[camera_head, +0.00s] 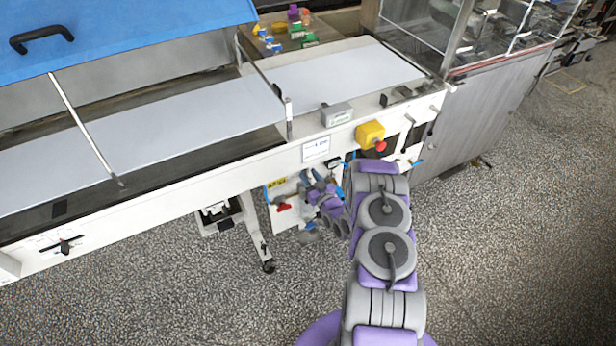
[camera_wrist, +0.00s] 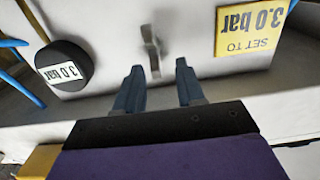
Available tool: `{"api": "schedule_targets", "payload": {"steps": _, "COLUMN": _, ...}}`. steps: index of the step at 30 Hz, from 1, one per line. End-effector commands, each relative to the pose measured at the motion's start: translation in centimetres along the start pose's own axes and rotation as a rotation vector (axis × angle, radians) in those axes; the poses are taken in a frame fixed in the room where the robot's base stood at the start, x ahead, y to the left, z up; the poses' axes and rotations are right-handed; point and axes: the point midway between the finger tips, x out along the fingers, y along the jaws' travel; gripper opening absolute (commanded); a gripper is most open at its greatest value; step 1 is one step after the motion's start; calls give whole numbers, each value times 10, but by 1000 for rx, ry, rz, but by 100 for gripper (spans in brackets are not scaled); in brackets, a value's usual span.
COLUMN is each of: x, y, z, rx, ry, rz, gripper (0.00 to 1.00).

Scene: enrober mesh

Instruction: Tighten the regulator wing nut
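The wing nut (camera_wrist: 151,48) is a small grey metal piece on the pale panel, in the upper middle of the wrist view. It stands nearly upright in that picture, tilted slightly. My gripper (camera_wrist: 158,69) is open, with one blue-grey finger on each side of the nut's lower end. The fingers look apart from the nut; the exact depth is hard to tell. A black round gauge (camera_wrist: 66,58) reading 3.0 bar sits left of it. A yellow label (camera_wrist: 250,28) reading "SET TO 3.0 bar" sits right, upside down. In the head view my arm hides the nut.
Blue hoses (camera_wrist: 17,62) run beside the gauge. In the head view the white panel (camera_head: 287,219) hangs under the conveyor (camera_head: 200,122), with a red handle (camera_head: 283,206) on it. A yellow box with a red stop button (camera_head: 371,136) is above my arm. Floor in front is clear.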

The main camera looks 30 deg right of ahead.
Motion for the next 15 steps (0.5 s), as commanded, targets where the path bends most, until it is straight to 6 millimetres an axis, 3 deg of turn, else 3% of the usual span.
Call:
{"api": "schedule_targets", "payload": {"steps": 6, "x": 13, "y": 0, "z": 1, "rx": 1, "ry": -3, "rz": 2, "gripper": 38}}
{"api": "schedule_targets", "payload": {"steps": 15, "x": 14, "y": -1, "z": 0, "rx": 0, "ry": -3, "rz": 2, "gripper": 35}}
